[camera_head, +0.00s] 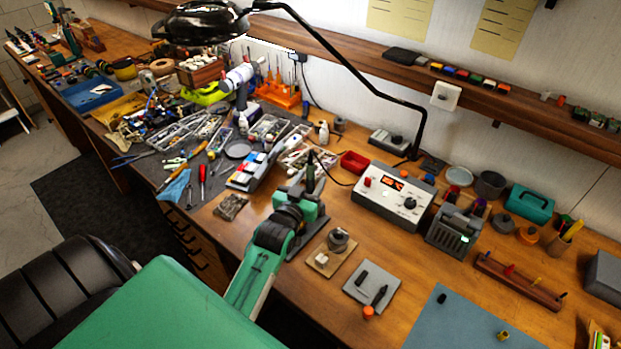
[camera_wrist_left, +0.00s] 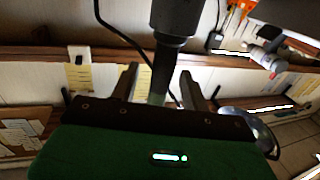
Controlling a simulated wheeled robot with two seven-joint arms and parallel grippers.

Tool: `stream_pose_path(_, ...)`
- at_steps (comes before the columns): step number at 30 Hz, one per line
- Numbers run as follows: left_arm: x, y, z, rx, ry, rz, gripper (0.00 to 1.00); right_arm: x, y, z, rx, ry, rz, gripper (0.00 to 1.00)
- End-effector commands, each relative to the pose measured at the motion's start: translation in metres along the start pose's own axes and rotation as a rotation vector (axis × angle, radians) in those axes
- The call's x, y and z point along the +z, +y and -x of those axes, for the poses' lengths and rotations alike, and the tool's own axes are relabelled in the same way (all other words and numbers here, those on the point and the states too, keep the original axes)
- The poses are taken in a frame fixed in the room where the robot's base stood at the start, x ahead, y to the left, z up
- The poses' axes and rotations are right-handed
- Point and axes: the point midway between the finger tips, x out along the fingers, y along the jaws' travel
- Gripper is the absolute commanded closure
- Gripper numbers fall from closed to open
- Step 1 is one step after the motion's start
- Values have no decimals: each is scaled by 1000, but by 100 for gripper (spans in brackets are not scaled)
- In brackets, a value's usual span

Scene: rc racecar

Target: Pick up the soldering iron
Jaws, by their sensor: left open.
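My left gripper (camera_head: 308,193) is over the bench, its arm coming in from the lower left, with its fingers pointing toward the back of the bench. The soldering iron (camera_head: 310,172) stands roughly upright at the gripper, its dark handle showing above the green gripper body. In the left wrist view, the iron (camera_wrist_left: 174,22) is a thick dark handle with a narrower grey part below it, running down between the fingertips (camera_wrist_left: 158,85). The jaws are open, with a finger on each side. The iron's lower end is hidden. My right gripper is not in view.
A soldering station (camera_head: 388,195) with a red display stands right of the gripper, a dark cable running toward it. A red tray (camera_head: 353,162) is behind. A small wooden block (camera_head: 327,258) and grey plate (camera_head: 372,290) lie in front. Tools crowd the left; a lamp arm (camera_head: 345,60) arches above.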

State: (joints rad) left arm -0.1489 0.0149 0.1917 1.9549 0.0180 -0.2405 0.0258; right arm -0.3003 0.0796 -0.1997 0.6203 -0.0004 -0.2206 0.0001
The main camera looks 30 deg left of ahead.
Motion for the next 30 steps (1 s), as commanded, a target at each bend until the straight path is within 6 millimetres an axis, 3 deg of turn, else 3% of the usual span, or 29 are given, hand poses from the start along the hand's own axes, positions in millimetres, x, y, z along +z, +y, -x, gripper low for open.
stream_pose_path(1, -4, -1, -7, 0, 0, 0, 54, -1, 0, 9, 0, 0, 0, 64)
stream_pose_path(6, -2, -1, -23, 0, 0, -1, 54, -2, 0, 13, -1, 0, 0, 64)
stream_pose_path(14, 0, -1, -26, 0, 0, -1, 54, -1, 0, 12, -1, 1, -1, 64)
stream_pose_path(15, 0, -1, -26, 0, 0, -1, 56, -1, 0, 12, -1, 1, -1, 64)
stream_pose_path(22, 0, -1, -26, 0, 0, -1, 100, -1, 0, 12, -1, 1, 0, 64)
stream_pose_path(30, 0, -1, -26, 0, 1, -1, 100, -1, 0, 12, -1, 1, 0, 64)
